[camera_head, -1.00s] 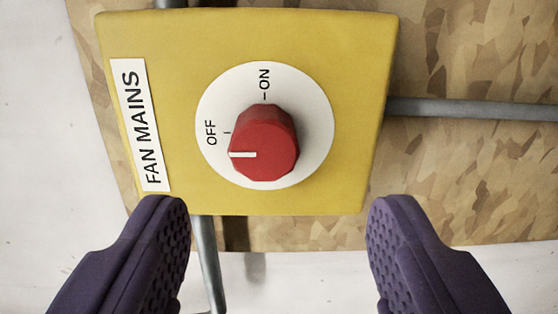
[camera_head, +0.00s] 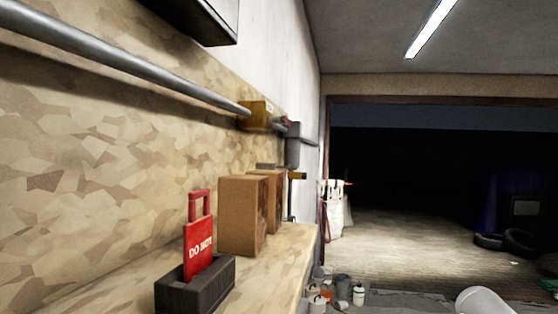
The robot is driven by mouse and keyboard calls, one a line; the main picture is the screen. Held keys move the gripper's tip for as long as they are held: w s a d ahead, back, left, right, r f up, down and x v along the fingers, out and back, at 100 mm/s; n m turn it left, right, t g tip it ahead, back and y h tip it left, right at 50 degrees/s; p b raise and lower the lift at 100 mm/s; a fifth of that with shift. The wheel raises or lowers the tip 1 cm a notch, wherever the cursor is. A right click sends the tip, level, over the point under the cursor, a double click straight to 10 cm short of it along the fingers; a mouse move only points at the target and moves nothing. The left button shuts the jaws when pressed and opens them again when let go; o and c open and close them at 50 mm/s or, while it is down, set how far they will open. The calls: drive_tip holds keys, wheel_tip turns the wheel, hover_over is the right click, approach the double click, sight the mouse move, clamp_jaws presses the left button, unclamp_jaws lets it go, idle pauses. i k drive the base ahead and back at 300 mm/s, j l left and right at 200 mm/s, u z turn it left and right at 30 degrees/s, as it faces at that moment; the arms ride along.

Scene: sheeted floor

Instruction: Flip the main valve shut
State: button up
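I cannot make out a main valve for certain. A yellow box (camera_head: 255,118) sits on the wall along the pipe, seen from the side and small. A small reddish part (camera_head: 284,121) shows just past it, too small to identify. A grey pipe (camera_head: 130,66) runs along the wall from the upper left to the yellow box. My gripper does not show in this view.
A wooden ledge (camera_head: 265,290) holds a dark holder (camera_head: 195,288) with a red "DO NOT" tag (camera_head: 199,243), and brown boxes (camera_head: 243,215). Cans and bottles (camera_head: 335,290) stand on the floor beyond. Tyres (camera_head: 505,241) lie right, by open floor (camera_head: 420,240).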

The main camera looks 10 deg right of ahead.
sight(284, 120)
drive_tip(key=i+l, duration=0.3)
drive_tip(key=l, duration=0.2)
drive_tip(key=i+l, duration=0.3)
drive_tip(key=l, duration=0.15)
drive_tip(key=i+l, duration=0.3)
drive_tip(key=l, duration=0.2)
drive_tip(key=i+l, duration=0.3)
drive_tip(key=l, duration=0.15)
drive_tip(key=i+l, duration=0.1)
drive_tip(key=i, duration=0.9)
